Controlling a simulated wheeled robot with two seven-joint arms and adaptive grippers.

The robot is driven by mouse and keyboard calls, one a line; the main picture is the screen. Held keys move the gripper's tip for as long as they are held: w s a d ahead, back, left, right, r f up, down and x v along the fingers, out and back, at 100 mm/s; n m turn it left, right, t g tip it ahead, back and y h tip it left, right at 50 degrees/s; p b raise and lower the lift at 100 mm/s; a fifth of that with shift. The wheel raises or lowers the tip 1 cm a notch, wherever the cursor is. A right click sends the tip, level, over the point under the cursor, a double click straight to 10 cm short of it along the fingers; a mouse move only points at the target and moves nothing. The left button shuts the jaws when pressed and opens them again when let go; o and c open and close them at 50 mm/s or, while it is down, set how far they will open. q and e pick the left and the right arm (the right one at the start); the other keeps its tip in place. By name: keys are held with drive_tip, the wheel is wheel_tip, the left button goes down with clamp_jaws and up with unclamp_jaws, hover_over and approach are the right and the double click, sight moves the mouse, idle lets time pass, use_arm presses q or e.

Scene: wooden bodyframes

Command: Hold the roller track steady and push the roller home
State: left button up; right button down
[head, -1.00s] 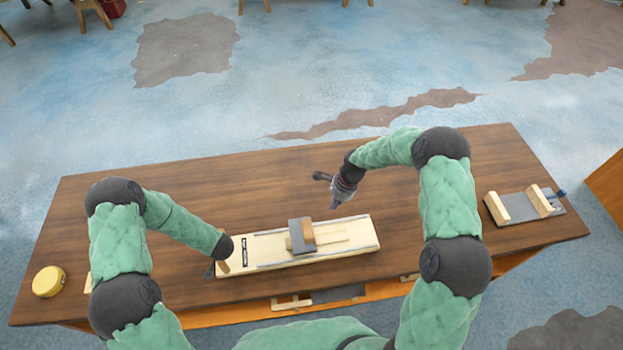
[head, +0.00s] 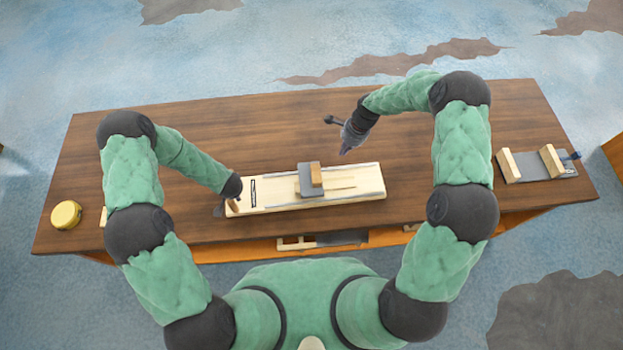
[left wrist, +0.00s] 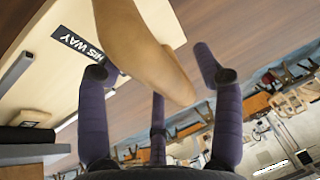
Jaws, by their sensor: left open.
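The roller track (head: 360,193) is a pale wooden board lying flat on the table, with grey rails and a black label near its left end. My left gripper (head: 224,210) is low at the track's left end. In the left wrist view, its purple fingers (left wrist: 152,68) stand apart on both sides of a wooden handle (left wrist: 145,45); I cannot tell whether they touch it. My right gripper (head: 340,136) is above and beyond the roller, apart from it, its fingers spread and empty.
A grey plate with two wooden blocks (head: 509,164) lies at the table's right end. A yellow round tin (head: 66,214) stands at the left end. Wooden and grey parts (head: 330,239) show below the front edge. The back of the table (head: 250,120) is clear.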

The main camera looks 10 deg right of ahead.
use_arm(q)
drive_tip(key=v, duration=1.2)
drive_tip(key=shift+f, duration=0.1)
